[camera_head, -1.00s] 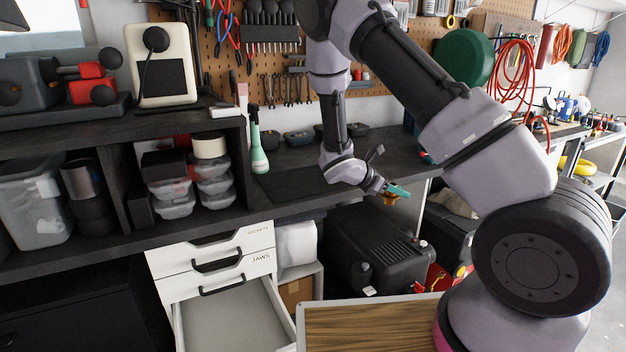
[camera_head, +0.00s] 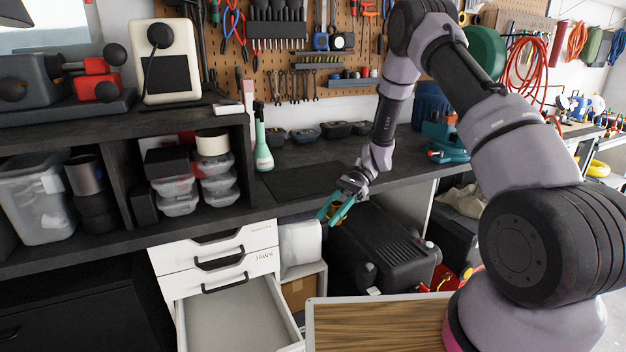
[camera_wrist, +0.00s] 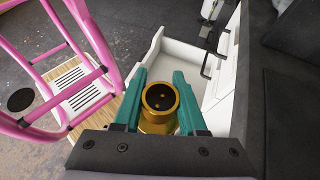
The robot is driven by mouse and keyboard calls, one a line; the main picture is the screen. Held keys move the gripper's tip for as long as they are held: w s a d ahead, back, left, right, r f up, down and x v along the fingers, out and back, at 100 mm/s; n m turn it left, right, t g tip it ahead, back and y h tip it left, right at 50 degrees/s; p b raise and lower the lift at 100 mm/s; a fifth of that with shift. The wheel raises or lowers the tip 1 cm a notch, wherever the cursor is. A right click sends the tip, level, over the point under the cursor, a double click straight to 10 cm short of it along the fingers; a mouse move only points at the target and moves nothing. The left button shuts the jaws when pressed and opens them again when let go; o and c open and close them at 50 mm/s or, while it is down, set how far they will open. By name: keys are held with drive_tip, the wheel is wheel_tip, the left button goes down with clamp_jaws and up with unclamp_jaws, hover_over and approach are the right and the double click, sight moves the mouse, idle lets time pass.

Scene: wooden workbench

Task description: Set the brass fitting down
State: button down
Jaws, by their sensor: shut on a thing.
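My gripper (camera_head: 329,215) has teal fingers and hangs in front of the workbench's front edge, pointing down and left. In the wrist view the fingers are shut on the brass fitting (camera_wrist: 160,98), a gold round piece with a dark open end, one finger on each side. In the head view the fitting is mostly hidden by the fingers. An open, empty-looking white drawer (camera_head: 228,325) lies below and left of the gripper, apart from it. The drawer also shows beyond the fingers in the wrist view (camera_wrist: 195,72).
The dark workbench (camera_head: 370,163) has a dark mat (camera_head: 300,182) and a green bottle (camera_head: 262,150). Closed drawers (camera_head: 215,245) sit above the open one. A black case (camera_head: 385,245) stands under the bench, right of the gripper. The space directly above the open drawer is clear.

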drive_tip(key=w+a+r+m+t+y, duration=0.3)
drive_tip(key=w+a+r+m+t, duration=0.3)
drive_tip(key=w+m+t, duration=0.3)
wheel_tip(320, 180, up, 7)
drive_tip(key=m+t+h, duration=0.3)
drive_tip(key=m+t, duration=0.5)
hover_over(315, 183)
wheel_tip(315, 183, down, 10)
drive_tip(key=shift+w+r, duration=0.1)
drive_tip(key=shift+c, duration=2.3)
unclamp_jaws()
